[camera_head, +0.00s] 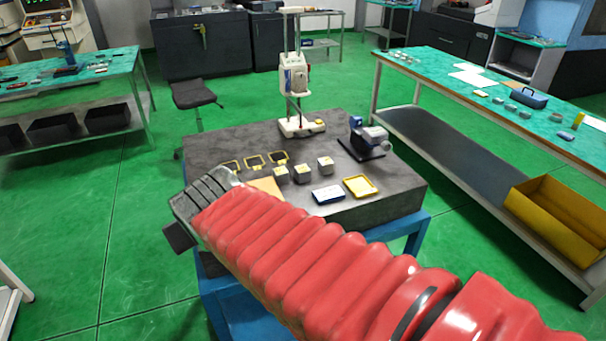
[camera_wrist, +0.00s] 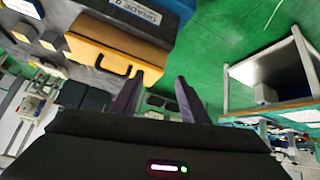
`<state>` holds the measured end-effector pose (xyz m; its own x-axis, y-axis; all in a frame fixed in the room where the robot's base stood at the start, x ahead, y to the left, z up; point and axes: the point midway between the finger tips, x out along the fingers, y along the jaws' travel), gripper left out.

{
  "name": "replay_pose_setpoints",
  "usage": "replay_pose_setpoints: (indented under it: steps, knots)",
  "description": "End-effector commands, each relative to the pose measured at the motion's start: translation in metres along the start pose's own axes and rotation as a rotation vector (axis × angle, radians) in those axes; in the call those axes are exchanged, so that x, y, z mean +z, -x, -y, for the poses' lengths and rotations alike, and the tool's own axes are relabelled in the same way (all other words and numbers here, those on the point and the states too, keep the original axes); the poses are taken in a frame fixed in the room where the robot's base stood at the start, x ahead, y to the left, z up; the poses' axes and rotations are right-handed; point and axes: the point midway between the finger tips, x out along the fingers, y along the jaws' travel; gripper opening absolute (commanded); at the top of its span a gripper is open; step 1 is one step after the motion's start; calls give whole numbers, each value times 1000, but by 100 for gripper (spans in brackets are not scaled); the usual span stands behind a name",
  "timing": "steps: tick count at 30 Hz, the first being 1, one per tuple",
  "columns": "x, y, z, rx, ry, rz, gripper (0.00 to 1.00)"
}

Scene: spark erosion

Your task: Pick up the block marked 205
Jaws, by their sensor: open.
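Three small grey blocks with yellowish marks on top stand in a row on the grey stone table: a left block (camera_head: 281,174), a middle block (camera_head: 302,174) and a right block (camera_head: 325,165). The marks are too small to read, so I cannot tell which is 205. My gripper (camera_wrist: 158,78) is open, with nothing between its fingers in the wrist view. It is off the table's left front edge, beside an orange-tan case (camera_wrist: 105,52) and apart from the blocks. In the head view my red arm sleeve hides part of the table's front and the case.
Green-topped benches stand left and right. Green floor is open at the left.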

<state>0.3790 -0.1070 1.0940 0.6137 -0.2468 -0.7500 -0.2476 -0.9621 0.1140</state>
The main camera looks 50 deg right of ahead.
Motion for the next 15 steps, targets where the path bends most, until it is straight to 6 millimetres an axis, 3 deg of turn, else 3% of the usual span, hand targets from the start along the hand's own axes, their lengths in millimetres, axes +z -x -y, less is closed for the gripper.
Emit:
replay_pose_setpoints:
  steps: [1, 7, 15]
  knots:
    - [-8, -11, -18, 36, -19, -23, 41]
    - [-40, -42, -83, 144, -61, -143, 41]
    - [-55, -70, -160, 225, -91, -263, 41]
